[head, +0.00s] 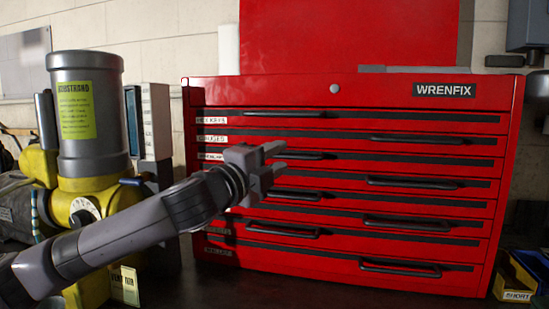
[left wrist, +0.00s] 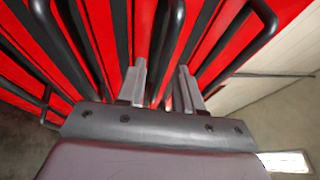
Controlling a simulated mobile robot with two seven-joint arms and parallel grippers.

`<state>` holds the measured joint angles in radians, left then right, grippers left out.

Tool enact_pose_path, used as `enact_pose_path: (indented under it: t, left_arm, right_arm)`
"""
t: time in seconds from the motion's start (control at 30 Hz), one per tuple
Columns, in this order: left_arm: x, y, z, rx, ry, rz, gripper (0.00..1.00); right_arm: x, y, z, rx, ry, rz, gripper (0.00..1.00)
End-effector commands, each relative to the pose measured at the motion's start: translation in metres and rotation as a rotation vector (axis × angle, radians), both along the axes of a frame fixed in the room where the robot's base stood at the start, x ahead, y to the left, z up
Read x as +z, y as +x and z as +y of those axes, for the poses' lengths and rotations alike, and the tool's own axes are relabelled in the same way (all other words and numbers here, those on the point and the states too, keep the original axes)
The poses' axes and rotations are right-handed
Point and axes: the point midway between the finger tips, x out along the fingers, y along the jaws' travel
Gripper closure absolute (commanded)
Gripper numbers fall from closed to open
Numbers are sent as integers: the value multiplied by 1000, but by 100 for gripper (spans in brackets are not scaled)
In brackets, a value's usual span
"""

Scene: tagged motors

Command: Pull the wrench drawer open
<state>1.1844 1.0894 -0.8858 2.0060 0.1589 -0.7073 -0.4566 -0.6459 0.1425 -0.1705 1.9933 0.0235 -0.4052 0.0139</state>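The red tool chest (head: 350,91) has several shallow drawers with dark bar handles and small white labels at their left ends; all look shut. The upper labels are blurred; the second seems to read GAUGES. The third drawer's label (head: 210,156) is too blurred to read surely, and my arm hides labels below it. My left gripper (head: 284,155) is open in front of the third drawer's handle (head: 312,156). In the left wrist view, a dark handle bar (left wrist: 168,40) runs between the parted fingertips (left wrist: 161,65); contact cannot be told. My right gripper is out of view.
A yellow and grey motor (head: 92,130) with a tag stands left of the chest, beside upright binders (head: 155,120). A yellow bin (head: 516,280) sits at the right. The dark bench top (head: 300,293) is mostly clear before the chest.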

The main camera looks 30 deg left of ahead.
Motion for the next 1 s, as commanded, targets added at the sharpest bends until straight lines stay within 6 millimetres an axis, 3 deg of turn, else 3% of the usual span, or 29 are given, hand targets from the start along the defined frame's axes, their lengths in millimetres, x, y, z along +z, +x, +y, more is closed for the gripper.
enact_pose_path:
  t: [0.17,0.27,0.3,1.0]
  left_arm:
    - [0,0,0,0,0,0,64]
    - [0,0,0,0,0,0,97]
    - [0,0,0,0,0,0,100]
    - [0,0,1,1,0,1,100]
  right_arm:
    - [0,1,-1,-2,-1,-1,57]
    - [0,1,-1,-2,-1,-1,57]
    - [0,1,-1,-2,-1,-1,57]
    - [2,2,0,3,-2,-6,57]
